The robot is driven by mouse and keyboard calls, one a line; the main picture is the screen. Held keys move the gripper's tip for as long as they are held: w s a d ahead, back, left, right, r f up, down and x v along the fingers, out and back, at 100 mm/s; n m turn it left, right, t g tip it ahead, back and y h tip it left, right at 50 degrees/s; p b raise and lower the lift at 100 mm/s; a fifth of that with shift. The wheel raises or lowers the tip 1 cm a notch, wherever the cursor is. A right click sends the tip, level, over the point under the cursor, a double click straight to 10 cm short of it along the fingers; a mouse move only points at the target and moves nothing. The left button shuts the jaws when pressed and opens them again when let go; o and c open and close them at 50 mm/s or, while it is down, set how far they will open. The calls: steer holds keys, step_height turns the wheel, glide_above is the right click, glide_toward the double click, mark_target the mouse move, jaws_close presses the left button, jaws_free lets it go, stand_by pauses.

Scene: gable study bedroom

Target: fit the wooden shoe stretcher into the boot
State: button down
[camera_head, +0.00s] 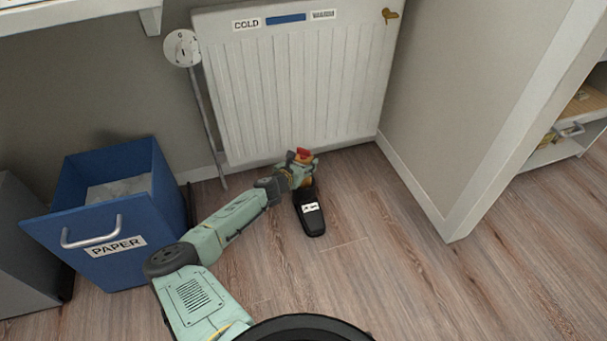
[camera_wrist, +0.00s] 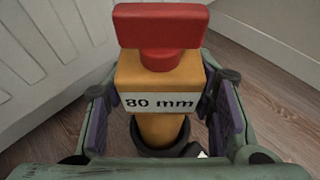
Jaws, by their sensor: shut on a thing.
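The wooden shoe stretcher (camera_wrist: 160,75) is an orange-yellow block with a red handle on top and an "80 mm" label. Its red top (camera_head: 303,154) also shows in the head view. My gripper (camera_head: 300,172) is shut on the stretcher, with a purple-padded finger on each side of the block in the wrist view (camera_wrist: 165,108). The black boot (camera_head: 312,219) stands on the floor with a white label on its front. In the wrist view the stretcher's narrower lower part goes down into the boot's dark opening (camera_wrist: 160,151). Its lower end is hidden.
A white radiator (camera_head: 290,95) stands right behind the boot. A blue paper bin (camera_head: 125,250) is at the left. A pipe with a round dial (camera_head: 182,48) runs down beside the radiator. A wall corner is at the right. The wooden floor (camera_head: 400,290) in front is clear.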

steer(key=shift+f+b, duration=0.75)
steer(key=shift+f, duration=1.3)
steer(key=shift+f, duration=0.2)
steer(key=c, duration=0.7)
jaws_free()
steer(key=p+v, duration=0.4)
steer(key=v, duration=0.8)
steer(key=shift+r, duration=0.2)
